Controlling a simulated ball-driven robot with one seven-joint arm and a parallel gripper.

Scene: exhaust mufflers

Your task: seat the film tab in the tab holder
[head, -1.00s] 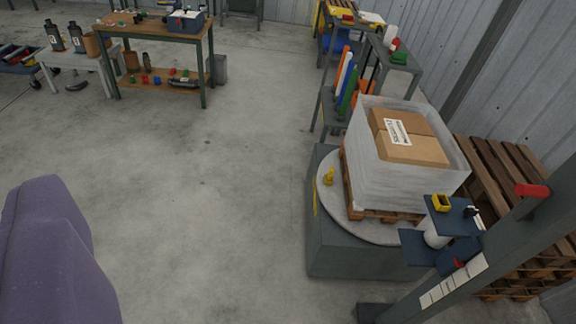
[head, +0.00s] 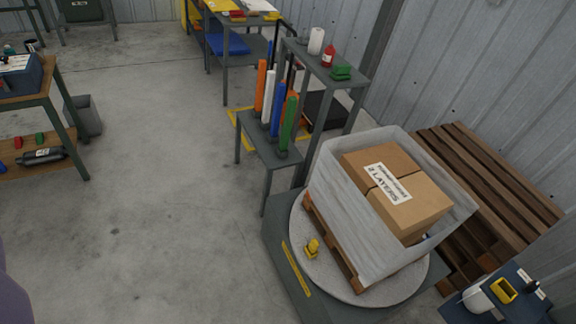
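A small upright yellow piece (head: 312,249) stands on the round turntable (head: 330,282), by the wrapped load's near left corner. No gripper fingers show. A sliver of purple at the lower left edge may be part of me.
A film-wrapped pallet load with cartons (head: 398,190) fills the turntable. Brown pallets (head: 490,185) lie behind it. A low stand with coloured rolls (head: 262,145) and a tall shelf (head: 325,70) stand beyond. A workbench (head: 45,100) is at left; floor (head: 160,200) between is clear.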

